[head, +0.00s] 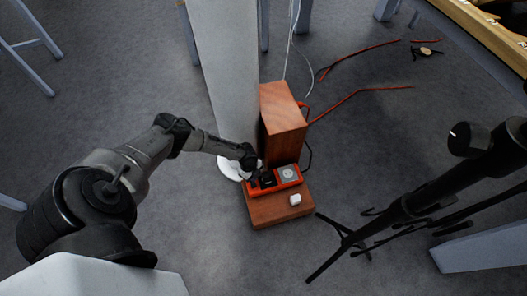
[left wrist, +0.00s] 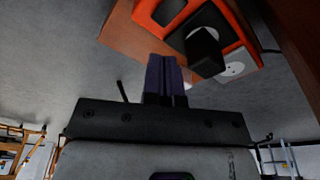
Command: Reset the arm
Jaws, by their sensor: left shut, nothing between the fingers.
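My left arm reaches in from the left in the head view. Its gripper (head: 252,170) is at the left end of an orange socket strip (head: 290,183). In the left wrist view the gripper's two dark fingers (left wrist: 165,75) are together, with nothing seen between them. The orange strip (left wrist: 239,20) lies beyond the fingertips. A black plug (left wrist: 205,50) sits on it, close to the right of the fingers in that view. I cannot tell whether the fingers touch the strip. My right gripper is not in view.
The strip rests on a low wooden block (head: 280,211) with a small white cube (head: 295,199). A taller wooden box (head: 283,120) and a white column (head: 228,65) stand behind. A black stand (head: 420,200) is at right. Red cables (head: 345,100) lie on open grey floor.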

